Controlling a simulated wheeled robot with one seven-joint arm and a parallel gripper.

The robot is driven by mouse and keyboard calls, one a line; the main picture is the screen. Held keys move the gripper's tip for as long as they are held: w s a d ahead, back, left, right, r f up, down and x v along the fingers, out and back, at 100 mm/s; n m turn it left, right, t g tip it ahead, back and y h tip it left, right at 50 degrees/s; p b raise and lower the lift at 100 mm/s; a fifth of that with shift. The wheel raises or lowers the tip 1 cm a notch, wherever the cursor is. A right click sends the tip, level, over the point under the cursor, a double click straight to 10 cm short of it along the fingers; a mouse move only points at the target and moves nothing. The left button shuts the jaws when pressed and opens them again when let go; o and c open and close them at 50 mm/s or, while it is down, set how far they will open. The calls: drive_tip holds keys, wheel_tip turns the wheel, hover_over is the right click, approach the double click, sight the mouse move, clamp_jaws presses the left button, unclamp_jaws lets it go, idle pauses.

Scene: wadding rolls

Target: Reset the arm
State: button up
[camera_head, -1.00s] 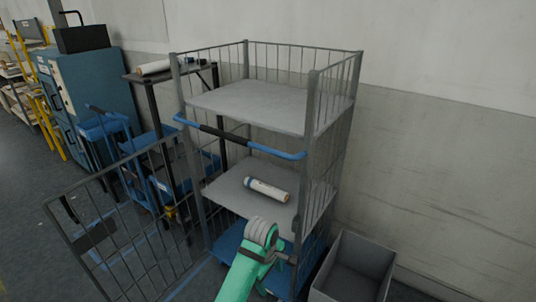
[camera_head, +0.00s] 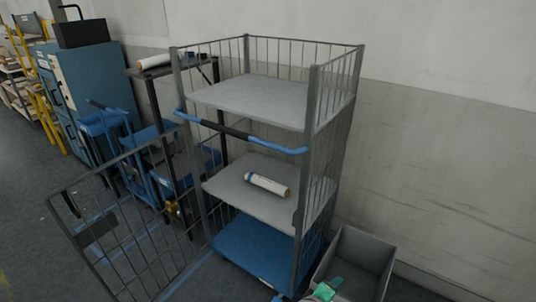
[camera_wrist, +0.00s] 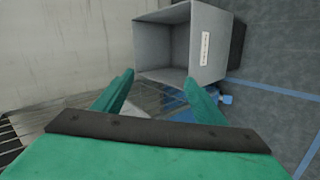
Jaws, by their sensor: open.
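My gripper (camera_wrist: 159,76) is open and empty in the wrist view, its two green fingers spread apart. The grey bin (camera_wrist: 212,60) with a white label shows beyond the fingertips. In the head view only a small green part of my arm shows at the bottom edge, in front of the grey bin (camera_head: 372,250). A white wadding roll (camera_head: 266,185) lies on the middle shelf of the wire cage trolley (camera_head: 250,101), well away from my arm.
The trolley's mesh gate (camera_head: 125,225) stands open at the left. Behind it are a dark stand (camera_head: 152,100) with another white roll (camera_head: 155,60) on top, blue carts and a blue cabinet (camera_head: 85,90). A bare wall (camera_head: 440,150) runs along the right.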

drive_tip(key=s+a+f+m+t+y, duration=0.1)
drive_tip(key=s+a+t+y, duration=0.3)
drive_tip(key=s, duration=0.7)
drive_tip(key=s+a+f+t+y, duration=0.1)
drive_tip(key=s+a, duration=0.5)
drive_tip(key=s, duration=0.4)
drive_tip(key=s+a+r+m+t+y, duration=0.1)
drive_tip(key=s+a+r+m, duration=0.2)
drive_tip(key=s+a+r, duration=0.2)
drive_tip(key=s+a+r+m+t, duration=0.1)
drive_tip(key=s+a+r+m, duration=0.3)
drive_tip(key=s, duration=0.6)
drive_tip(key=shift+s+a+r+t+y, duration=0.15)
drive_tip(key=shift+a+r+t+y, duration=0.2)
drive_tip(key=shift+a+r, duration=0.35)
drive_tip(key=shift+s+r+m, duration=0.2)
drive_tip(key=shift+r+m, duration=0.2)
drive_tip(key=shift+r, duration=0.1)
drive_tip(key=shift+c, duration=0.2)
